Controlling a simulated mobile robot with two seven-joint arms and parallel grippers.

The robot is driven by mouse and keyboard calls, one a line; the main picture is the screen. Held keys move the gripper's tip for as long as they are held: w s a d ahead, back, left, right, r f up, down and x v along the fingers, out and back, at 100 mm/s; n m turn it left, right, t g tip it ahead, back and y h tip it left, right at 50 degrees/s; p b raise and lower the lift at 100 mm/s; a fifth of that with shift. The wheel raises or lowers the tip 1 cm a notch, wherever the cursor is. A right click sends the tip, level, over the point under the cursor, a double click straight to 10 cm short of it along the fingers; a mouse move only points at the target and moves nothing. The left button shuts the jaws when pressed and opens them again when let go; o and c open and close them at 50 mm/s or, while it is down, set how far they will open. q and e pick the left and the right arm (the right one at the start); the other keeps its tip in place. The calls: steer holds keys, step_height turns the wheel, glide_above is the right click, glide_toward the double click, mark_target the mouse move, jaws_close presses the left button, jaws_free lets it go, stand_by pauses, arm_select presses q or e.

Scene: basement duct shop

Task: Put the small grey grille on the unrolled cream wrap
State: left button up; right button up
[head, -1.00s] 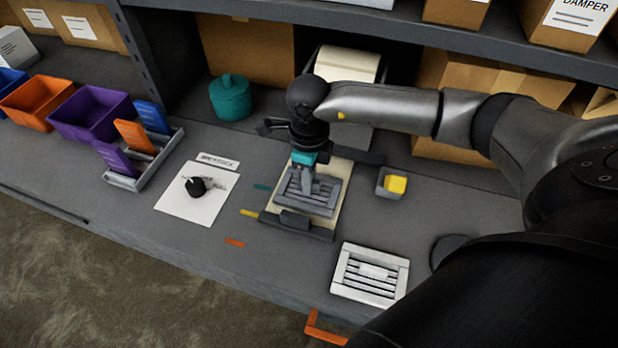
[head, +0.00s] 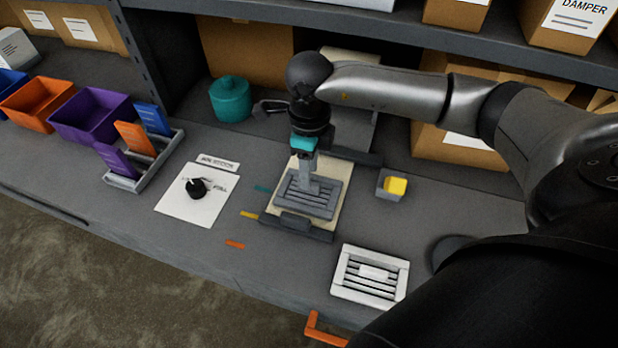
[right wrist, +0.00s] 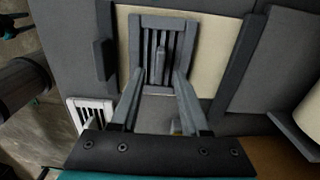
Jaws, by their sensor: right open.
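The small grey grille (head: 313,194) lies flat on the unrolled cream wrap (head: 339,205), which shows around its edges. In the right wrist view, the grille (right wrist: 148,52) has slats and a raised grip in its middle, with cream wrap (right wrist: 213,50) beside it. My right gripper (head: 310,184) is above the grille, fingers pointing down. In the right wrist view its open fingers (right wrist: 159,75) stand either side of the raised grip, apart from it. Whether the fingertips have cleared the grip's top is hard to tell. My left gripper is out of view.
A white grille (head: 370,274) lies at the front right. A small grey box with a yellow block (head: 397,185) stands right of the wrap. A paper sheet with a black knob (head: 196,187), a card rack (head: 150,165) and a teal pot (head: 231,98) are left. A shelf overhangs behind.

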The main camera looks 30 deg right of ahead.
step_height(320, 180, up, 8)
stand_by(0.7)
